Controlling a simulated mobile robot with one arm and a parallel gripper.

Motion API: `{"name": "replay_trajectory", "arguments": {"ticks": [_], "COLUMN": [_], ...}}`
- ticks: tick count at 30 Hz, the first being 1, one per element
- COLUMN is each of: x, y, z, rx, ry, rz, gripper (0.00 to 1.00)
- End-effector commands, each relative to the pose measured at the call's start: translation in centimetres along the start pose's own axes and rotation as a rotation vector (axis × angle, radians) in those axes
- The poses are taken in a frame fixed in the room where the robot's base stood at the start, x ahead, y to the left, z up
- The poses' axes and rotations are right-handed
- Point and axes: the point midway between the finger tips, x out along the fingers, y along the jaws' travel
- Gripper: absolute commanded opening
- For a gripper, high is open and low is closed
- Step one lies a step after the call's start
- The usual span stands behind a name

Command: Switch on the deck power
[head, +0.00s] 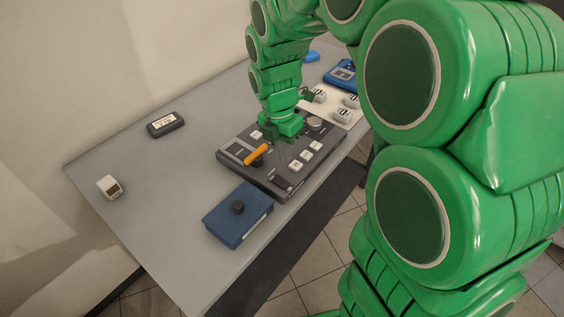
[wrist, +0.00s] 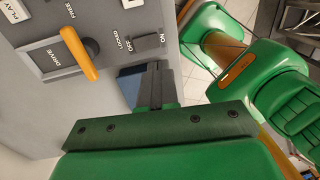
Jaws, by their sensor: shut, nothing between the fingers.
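The deck (head: 226,155) is a dark grey console on the table, with an orange lever (head: 257,154) and pale buttons. In the wrist view, a dark rocker switch (wrist: 147,42) sits between ON and OFF labels near the deck's edge. I cannot tell which side of it is pressed. The orange lever (wrist: 80,48) is left of it, by DRIVE, LOCKED and FREE labels. My gripper (head: 271,137) is over the deck in the head view, its fingertips hard to make out. In the wrist view my gripper (wrist: 155,68) is shut and empty, its tips just below the switch in the picture; contact is unclear.
A blue box with a black knob (head: 237,217) stands at the deck's near left. A pale board with several blocks (head: 342,115) and a blue device (head: 342,74) are behind.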

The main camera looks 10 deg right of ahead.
Motion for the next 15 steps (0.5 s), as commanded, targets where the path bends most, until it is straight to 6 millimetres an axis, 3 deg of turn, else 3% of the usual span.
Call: {"name": "replay_trajectory", "arguments": {"ticks": [6,15], "x": [-3.4,-4.8], "y": [-0.7,-1.3], "z": [0.0,0.0], "rx": [0.001,0.001], "ry": [-0.002,0.000], "rz": [0.005,-0.001], "gripper": [0.00,0.00]}}
